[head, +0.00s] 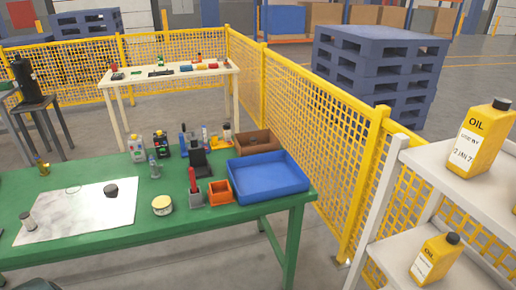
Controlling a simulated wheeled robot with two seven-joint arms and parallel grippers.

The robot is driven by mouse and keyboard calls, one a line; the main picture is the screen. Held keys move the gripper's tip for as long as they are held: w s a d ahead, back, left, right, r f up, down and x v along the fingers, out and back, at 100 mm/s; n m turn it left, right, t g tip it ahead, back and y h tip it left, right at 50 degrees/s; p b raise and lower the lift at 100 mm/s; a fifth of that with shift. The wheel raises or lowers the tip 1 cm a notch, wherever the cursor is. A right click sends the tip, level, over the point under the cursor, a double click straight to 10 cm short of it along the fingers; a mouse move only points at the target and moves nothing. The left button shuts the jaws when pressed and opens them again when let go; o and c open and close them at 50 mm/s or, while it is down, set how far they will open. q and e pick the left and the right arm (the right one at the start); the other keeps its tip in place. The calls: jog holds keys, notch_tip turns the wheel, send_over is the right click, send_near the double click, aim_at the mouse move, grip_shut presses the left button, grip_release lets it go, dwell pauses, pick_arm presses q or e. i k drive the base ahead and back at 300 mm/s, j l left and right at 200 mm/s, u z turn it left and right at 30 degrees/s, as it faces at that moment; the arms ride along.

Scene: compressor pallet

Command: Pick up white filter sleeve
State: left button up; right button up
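A small pale cylinder (28,221) stands near the left edge of the white sheet (75,222) on the green table (120,246). It may be the white filter sleeve, but it is too small to be sure. A short round tin (162,205), cream with a yellowish band, stands on the bare green top to the right of the sheet. A black round piece (111,190) lies on the sheet's upper right. Neither gripper shows in the head view.
A blue tray (268,190), an orange bin (220,192) and a brown bin (258,141) crowd the table's right end, with bottles (136,147) behind. A white shelf (425,165) with yellow oil bottles (480,138) stands at right. Yellow mesh fencing (310,120) runs behind.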

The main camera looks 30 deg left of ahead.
aim_at(26, 218)
jog(key=u, duration=2.65)
jog(key=i+l, duration=0.1)
jog(key=i, duration=0.45)
jog(key=i+l+u, duration=0.15)
jog(key=i, duration=0.45)
jog(key=i+l, duration=0.15)
jog(key=i, duration=0.4)
jog(key=u, duration=0.05)
